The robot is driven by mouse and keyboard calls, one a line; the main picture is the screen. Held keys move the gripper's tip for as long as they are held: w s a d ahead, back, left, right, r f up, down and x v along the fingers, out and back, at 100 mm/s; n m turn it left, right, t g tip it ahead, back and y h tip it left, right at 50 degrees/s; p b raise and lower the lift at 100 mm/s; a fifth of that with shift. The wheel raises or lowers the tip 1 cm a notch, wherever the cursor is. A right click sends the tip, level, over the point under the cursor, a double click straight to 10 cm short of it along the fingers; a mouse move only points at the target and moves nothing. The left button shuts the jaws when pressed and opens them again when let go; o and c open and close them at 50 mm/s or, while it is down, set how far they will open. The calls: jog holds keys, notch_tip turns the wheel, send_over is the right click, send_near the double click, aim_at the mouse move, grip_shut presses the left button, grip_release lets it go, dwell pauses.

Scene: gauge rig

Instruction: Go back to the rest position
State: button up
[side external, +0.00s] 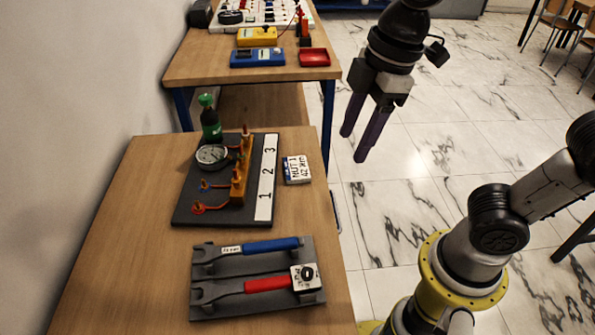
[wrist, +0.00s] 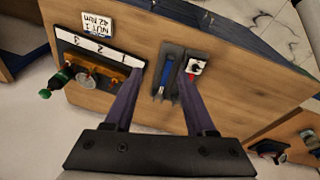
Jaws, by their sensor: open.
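My gripper (side external: 366,127) is raised in the air to the right of the near table, above the marble floor. Its two dark purple fingers point down, apart and empty. Nothing is held, and the fingers touch nothing in the side view.
The near table (side external: 130,230) bears a gauge rig board (side external: 210,205) numbered 1 to 3, a green bottle (side external: 210,122), a nut label (side external: 297,169) and a grey tray (side external: 230,311) with blue (side external: 272,245) and red (side external: 265,284) wrenches. Another table (side external: 200,65) stands behind, bearing meters.

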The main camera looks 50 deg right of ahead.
jog(key=s+d+f+m+t+h, duration=0.1)
jog(key=s+d+f+m+t, duration=0.2)
jog(key=s+d+m, duration=0.3)
jog(key=d+m, duration=0.3)
jog(key=m, duration=0.2)
jog(key=shift+s+f, duration=0.35)
jog(key=shift+f, duration=0.05)
jog(key=shift+d, duration=0.1)
